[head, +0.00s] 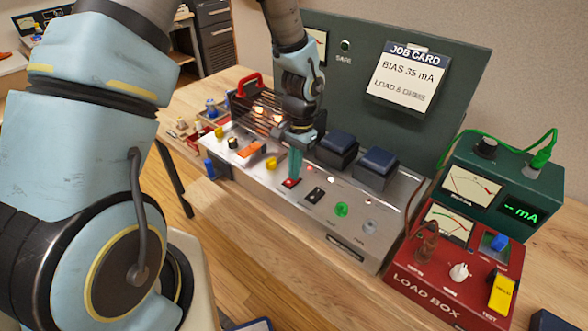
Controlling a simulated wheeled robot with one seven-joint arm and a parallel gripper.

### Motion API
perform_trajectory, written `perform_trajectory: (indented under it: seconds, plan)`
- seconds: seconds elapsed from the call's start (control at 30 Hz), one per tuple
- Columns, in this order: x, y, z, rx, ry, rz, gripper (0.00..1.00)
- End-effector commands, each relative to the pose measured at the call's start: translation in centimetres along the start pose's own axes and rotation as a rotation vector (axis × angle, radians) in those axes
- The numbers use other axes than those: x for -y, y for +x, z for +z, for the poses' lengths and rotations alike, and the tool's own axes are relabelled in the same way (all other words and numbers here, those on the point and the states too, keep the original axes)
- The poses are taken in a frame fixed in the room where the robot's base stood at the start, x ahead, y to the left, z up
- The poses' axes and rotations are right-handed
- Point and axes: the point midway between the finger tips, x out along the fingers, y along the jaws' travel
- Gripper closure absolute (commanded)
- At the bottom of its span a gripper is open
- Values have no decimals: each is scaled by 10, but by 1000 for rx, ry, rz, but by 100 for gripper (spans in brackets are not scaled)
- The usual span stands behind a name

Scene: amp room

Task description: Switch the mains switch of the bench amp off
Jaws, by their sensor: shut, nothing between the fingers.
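The bench amp (379,207) is a silver chassis on the wooden bench, with knobs, switches and lamps along its sloping front. The labels are too small to read, so I cannot tell for certain which is the mains switch.
Glowing tubes (268,115) under a cage and two dark transformers (338,143) stand behind the controls. A red load box (445,282) and green meter (508,190) stand at right.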

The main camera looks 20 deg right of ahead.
Motion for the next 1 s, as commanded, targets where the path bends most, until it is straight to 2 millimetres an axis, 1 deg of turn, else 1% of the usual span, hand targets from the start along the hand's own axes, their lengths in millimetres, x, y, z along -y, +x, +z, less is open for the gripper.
perform_trajectory:
  seconds: [0.17, 0.3, 0.37, 0.7, 0.8, 1.0]
  plan:
    - [0, -22, -1, -2, 1, -1, 100]
    - [0, -45, -2, -3, -1, 0, 100]
    - [1, -48, -4, -6, -3, -1, 100]
    - [0, -111, -4, -7, -1, -2, 100]
    - [0, -125, -4, -5, -2, -1, 100]
    - [0, -138, -2, -1, -1, 0, 100]
